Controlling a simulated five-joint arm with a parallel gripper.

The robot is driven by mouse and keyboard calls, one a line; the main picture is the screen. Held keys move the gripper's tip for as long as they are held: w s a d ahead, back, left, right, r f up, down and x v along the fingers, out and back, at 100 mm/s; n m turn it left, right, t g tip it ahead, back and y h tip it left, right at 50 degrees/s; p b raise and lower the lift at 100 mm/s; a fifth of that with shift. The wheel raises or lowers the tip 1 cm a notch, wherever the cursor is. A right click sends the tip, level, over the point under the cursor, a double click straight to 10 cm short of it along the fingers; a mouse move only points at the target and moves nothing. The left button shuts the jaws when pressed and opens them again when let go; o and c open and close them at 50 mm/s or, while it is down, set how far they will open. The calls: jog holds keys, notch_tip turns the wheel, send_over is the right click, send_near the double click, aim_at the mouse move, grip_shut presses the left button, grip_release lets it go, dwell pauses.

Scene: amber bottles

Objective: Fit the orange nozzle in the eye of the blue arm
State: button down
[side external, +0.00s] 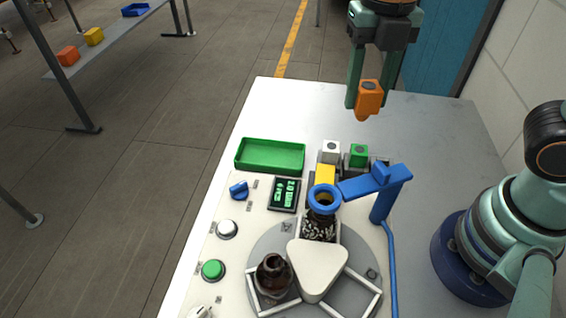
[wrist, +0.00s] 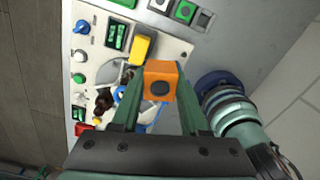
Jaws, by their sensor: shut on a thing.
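The orange nozzle (side external: 369,97) is a small block with a tapered tip pointing down. My gripper (side external: 370,92) is shut on it and holds it upright, high above the table. In the wrist view the nozzle (wrist: 160,82) sits between the two green fingers, its dark round top facing the camera. The blue arm (side external: 375,181) reaches left from its post and ends in a ring, the eye (side external: 324,193). The eye lies over a dark bottle (side external: 319,230) filled with pale pieces. The nozzle is well above the eye and to its right in the side view. In the wrist view the eye is mostly hidden.
An empty green tray (side external: 270,171) lies at the back left. A brown bottle (side external: 273,271) stands on the grey turntable (side external: 262,240). The table's back right is clear.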

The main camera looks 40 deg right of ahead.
jog(key=s+a+n, duration=0.3)
jog(key=s+a, duration=0.2)
jog(key=a, duration=0.6)
jog(key=shift+s+a+f, duration=0.1)
jog(key=shift+f, duration=1.1)
jog(key=shift+s+a+f, duration=0.1)
jog(key=shift+f, duration=1.05)
jog(key=shift+f, duration=1.2)
jog(key=shift+c, duration=1.7)
grip_release()
jog(key=shift+o, duration=0.3)
jog(key=shift+o, duration=1.4)
jog(key=shift+r, duration=0.1)
